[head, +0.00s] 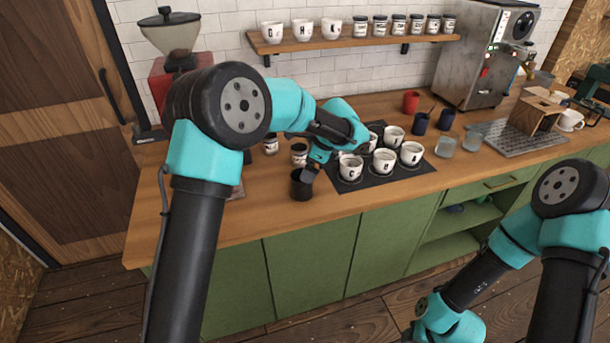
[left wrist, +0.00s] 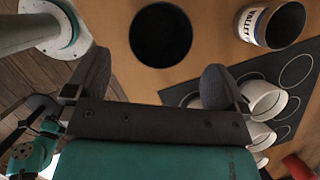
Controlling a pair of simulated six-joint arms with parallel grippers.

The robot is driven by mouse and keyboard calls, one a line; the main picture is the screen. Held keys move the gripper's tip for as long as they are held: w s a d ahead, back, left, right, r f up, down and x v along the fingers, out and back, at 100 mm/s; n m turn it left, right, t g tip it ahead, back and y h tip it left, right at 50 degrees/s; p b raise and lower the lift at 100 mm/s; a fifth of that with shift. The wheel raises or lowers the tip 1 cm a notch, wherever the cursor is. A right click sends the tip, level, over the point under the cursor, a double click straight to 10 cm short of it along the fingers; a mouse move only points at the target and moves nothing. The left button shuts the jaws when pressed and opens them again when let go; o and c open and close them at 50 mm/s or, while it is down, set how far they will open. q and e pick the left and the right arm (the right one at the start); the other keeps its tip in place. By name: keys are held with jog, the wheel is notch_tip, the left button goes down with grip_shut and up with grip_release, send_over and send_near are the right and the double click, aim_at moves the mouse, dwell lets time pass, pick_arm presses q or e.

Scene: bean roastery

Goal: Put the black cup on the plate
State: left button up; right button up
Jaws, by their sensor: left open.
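The black cup (head: 301,190) stands upright near the front edge of the counter, left of the black mat. In the left wrist view the black cup (left wrist: 161,36) shows its round dark opening, just beyond my fingertips. My left gripper (head: 312,172) is right at the cup in the head view, partly covering it. In the left wrist view my left gripper (left wrist: 153,80) is open, its fingers apart with nothing between them. I cannot make out a plate; my left arm hides part of the counter. My right gripper is outside the views.
Several white lettered cups (head: 383,160) stand on the black mat (head: 412,171) right of the black cup. A labelled jar (head: 299,154) stands close behind it. Dark cups, a red cup (head: 411,102) and glasses stand further right. A wall shelf (head: 350,43) holds cups and jars.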

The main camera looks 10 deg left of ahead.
pick_arm(q)
jog(key=v, duration=0.5)
dwell(0.6)
